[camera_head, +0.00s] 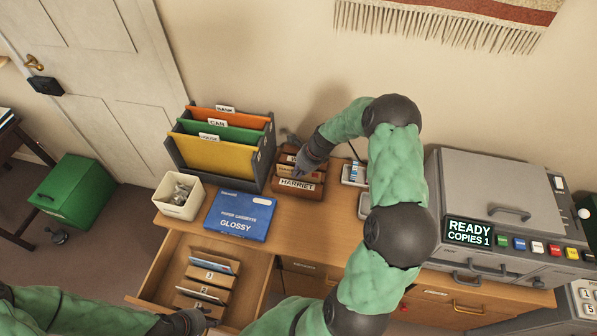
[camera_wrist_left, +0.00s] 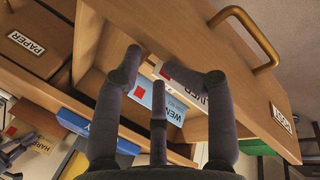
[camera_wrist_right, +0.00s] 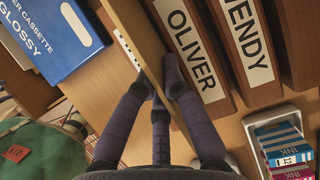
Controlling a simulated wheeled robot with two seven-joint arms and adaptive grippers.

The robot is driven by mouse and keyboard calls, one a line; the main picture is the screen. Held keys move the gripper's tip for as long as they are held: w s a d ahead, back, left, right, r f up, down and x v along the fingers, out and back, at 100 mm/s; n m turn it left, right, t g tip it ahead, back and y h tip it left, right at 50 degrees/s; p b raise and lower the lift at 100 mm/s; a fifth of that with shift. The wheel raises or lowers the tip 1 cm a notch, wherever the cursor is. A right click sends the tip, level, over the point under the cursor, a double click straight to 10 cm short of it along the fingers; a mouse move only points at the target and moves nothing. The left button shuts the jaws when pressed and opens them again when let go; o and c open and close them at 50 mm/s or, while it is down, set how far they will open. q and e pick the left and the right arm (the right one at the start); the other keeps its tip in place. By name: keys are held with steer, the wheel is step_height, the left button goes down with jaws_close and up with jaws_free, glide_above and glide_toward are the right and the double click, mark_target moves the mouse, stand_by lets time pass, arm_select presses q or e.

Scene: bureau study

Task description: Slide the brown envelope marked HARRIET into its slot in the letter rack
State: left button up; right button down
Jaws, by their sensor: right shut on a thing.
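The brown letter rack (camera_head: 297,191) stands on the desk, its front labelled HARRIET; OLIVER and WENDY labels show in the right wrist view (camera_wrist_right: 218,88). My right gripper (camera_head: 304,166) is over the rack, shut on the brown envelope, which appears edge-on between its fingers in the right wrist view (camera_wrist_right: 134,28). The envelope's name and red mark show in the left wrist view (camera_wrist_left: 42,138). It stands at the front slot, beside the OLIVER divider; its lower edge is hidden, so depth is unclear. My left gripper (camera_wrist_left: 174,67) is open and empty by the drawer.
The open drawer (camera_head: 258,284) holds numbered dividers and other envelopes, including OLIVER (camera_wrist_left: 190,82) and WENDY (camera_wrist_left: 172,107). A blue paper cassette box (camera_head: 240,217), white bin (camera_head: 178,208) and file sorter (camera_head: 265,165) stand left of the rack. Ink trays (camera_head: 354,174) and a copier (camera_head: 500,200) are right.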

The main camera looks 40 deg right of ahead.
steer(key=shift+f, duration=0.1)
arm_select(q)
steer(key=shift+f, duration=0.1)
arm_select(e)
steer(key=c, duration=1.3)
jaws_free()
arm_select(q)
steer(key=shift+s, duration=0.1)
